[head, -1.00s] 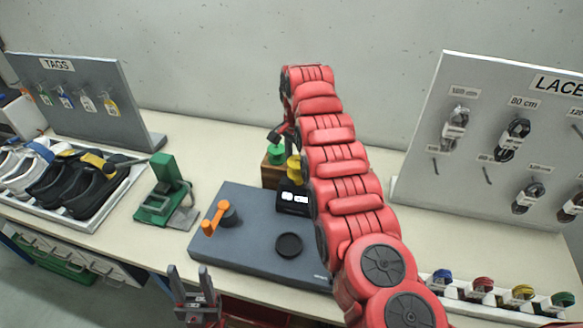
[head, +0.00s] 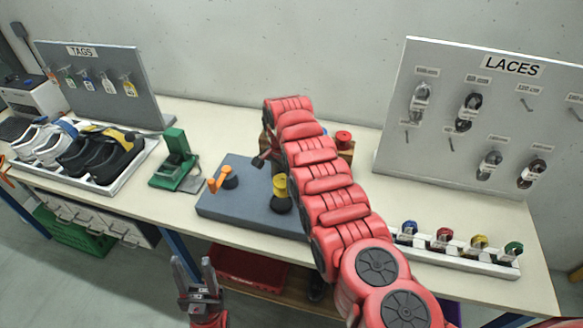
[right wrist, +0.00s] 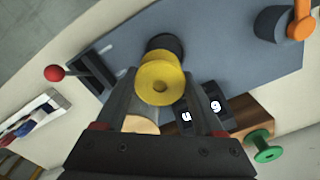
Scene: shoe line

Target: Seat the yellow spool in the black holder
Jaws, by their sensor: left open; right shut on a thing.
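The yellow spool (head: 280,184) is at the black holder (head: 282,206), a round dark piece on the grey-blue board. My right gripper is shut on the spool; in the right wrist view the spool (right wrist: 162,80) sits between its fingers (right wrist: 160,92). The black holder (right wrist: 166,43) shows partly behind the spool there. I cannot tell whether the spool touches the holder or hangs just above it. In the head view my red right arm hides most of that gripper. My left gripper (head: 194,272) is open and empty, low in front of the table.
On the board (head: 220,205) stands an orange crank (head: 220,179). A green press (head: 176,160) and a shoe tray (head: 107,187) are to the left. A wooden block (right wrist: 250,112) with a green spool (right wrist: 267,153) is near the right gripper. A white lace rack (head: 455,262) is right.

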